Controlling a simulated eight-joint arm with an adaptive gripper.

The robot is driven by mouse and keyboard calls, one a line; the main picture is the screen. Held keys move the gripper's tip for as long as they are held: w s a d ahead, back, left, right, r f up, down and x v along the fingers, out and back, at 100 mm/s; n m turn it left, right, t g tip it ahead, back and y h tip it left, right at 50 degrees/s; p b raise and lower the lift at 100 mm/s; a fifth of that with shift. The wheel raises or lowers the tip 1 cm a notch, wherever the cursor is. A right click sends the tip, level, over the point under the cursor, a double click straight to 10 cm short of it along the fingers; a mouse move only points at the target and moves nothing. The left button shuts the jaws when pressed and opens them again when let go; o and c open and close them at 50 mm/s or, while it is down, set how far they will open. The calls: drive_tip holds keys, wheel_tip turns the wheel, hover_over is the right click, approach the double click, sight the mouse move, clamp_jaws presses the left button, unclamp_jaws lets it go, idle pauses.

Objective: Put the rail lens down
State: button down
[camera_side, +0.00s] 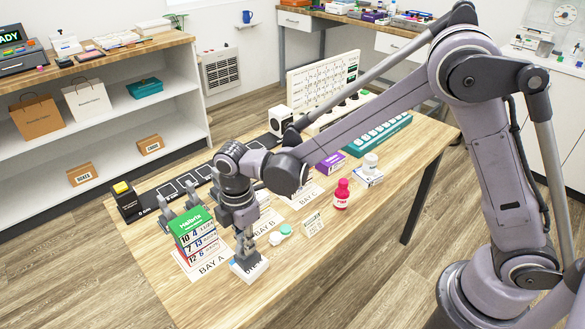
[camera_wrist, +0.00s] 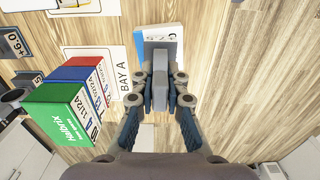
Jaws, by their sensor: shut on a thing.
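My gripper (camera_side: 244,244) points down near the front edge of the wooden table, in front of the Bay A mat. In the wrist view its fingers (camera_wrist: 161,88) are shut on a grey upright piece, which I take for the rail lens (camera_wrist: 160,92). A wider grey part of it lies toward the picture top. A white-and-blue box (camera_side: 250,270) is directly below the fingers; it also shows in the wrist view (camera_wrist: 172,28). I cannot tell whether the held piece touches that box. In the side view the fingers mostly hide the held piece.
Stacked Halbrix boxes (camera_side: 195,237) stand close left on the Bay A mat (camera_side: 213,265). A small white-and-green case (camera_side: 286,229), a card (camera_side: 313,223) and a pink bottle (camera_side: 341,194) are to the right. A black rail (camera_side: 180,187) lies behind. Bare table lies front left.

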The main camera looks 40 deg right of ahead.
drive_tip(key=c, duration=1.4)
unclamp_jaws()
drive_tip(key=shift+f, duration=0.1)
wheel_tip(320, 180, up, 11)
drive_tip(key=shift+r, duration=0.2)
drive_tip(key=shift+d+r, duration=0.15)
drive_tip(key=shift+r, duration=0.35)
drive_tip(key=shift+s+d+r+m+t, duration=0.35)
drive_tip(key=shift+s+d+m+t, duration=0.85)
drive_tip(key=shift+s+d+m, duration=1.5)
drive_tip(key=shift+s+d+r+m+t, duration=0.35)
drive_tip(key=shift+s+d+m+t, duration=1.05)
drive_tip(key=shift+d+m, duration=2.45)
drive_tip(key=shift+s+d+r+m+t, duration=0.35)
drive_tip(key=shift+s+d+m+t, duration=0.65)
drive_tip(key=shift+s+d+m, duration=2.2)
